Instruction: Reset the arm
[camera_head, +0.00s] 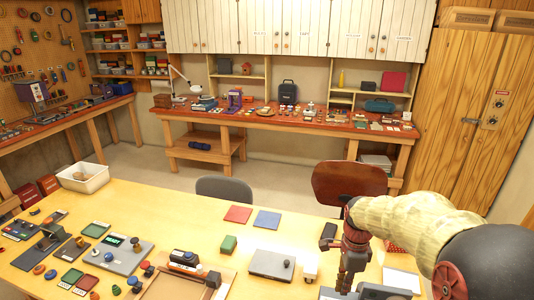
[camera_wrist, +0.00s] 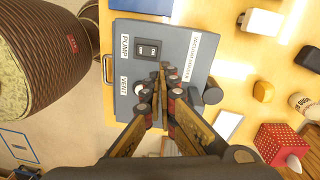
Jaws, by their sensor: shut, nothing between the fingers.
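My gripper (camera_head: 344,288) hangs at the end of my arm over the near right part of the yellow table, fingers pointing down. In the wrist view my gripper (camera_wrist: 163,72) is shut, with its fingertips together and nothing between them. The fingers appear in front of a grey panel (camera_wrist: 187,45) with a dark rocker switch (camera_wrist: 148,49) and labels reading PUMP and VENT. The fingertips lie just right of and below the switch in that view. I cannot tell whether they touch the panel.
The yellow table (camera_head: 190,215) holds many small items, mostly on the left. A grey flat box (camera_head: 271,264) stands left of my gripper. In the wrist view, a white block (camera_wrist: 262,22) and a red spotted box (camera_wrist: 282,142) lie right of the panel. Chairs (camera_head: 222,188) stand behind the table.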

